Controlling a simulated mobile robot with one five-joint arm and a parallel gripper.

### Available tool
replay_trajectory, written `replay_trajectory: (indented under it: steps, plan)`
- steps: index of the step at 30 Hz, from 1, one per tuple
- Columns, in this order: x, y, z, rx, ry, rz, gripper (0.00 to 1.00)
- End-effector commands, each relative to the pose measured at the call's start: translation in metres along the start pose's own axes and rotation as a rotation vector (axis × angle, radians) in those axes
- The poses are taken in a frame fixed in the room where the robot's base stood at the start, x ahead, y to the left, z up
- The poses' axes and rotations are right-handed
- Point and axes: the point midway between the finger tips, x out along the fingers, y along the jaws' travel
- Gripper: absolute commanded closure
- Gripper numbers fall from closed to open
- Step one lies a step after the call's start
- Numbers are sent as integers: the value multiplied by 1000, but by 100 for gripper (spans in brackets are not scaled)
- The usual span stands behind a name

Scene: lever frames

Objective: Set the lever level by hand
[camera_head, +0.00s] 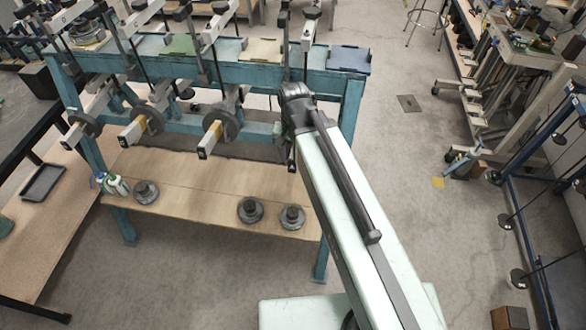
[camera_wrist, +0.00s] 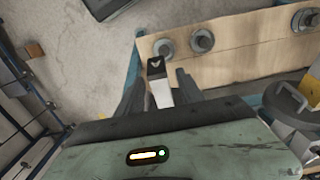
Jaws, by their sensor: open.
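A blue lever frame (camera_head: 345,105) carries several pale levers with dark end caps. Three to the left, such as this lever (camera_head: 207,142), carry round dark weights and slope down toward me. The rightmost lever is mostly hidden behind my arm in the head view. In the wrist view a pale lever (camera_wrist: 162,94) with a black cap bearing a light arrow mark stands between the fingers of my gripper (camera_wrist: 158,84). The dark fingers are open, one on each side of it. Whether either finger touches it I cannot tell.
A wooden shelf (camera_head: 200,192) below the levers holds loose round weights (camera_head: 250,210) and small bottles (camera_head: 117,185). A side bench at left holds a black tray (camera_head: 43,182). Open floor (camera_head: 400,170) lies right of the frame, with racks and carts beyond.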

Motion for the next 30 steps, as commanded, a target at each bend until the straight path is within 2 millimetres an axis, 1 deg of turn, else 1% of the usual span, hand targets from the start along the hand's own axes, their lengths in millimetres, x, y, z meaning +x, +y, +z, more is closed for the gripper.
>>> replay_trajectory:
  steps: [1,4,7,13,14,15,17,18,19,30]
  plan:
    - [19,0,0,0,0,0,55]
    - [31,0,0,0,0,0,55]
    - [34,0,0,-1,0,0,55]
    - [31,0,0,-2,0,0,55]
    - [31,0,0,-2,0,0,58]
    - [31,0,0,-2,0,0,69]
    - [31,0,0,-2,0,0,86]
    - [31,0,0,-2,0,0,97]
    - [31,-1,0,-2,0,0,100]
    - [31,-1,0,-2,0,-1,100]
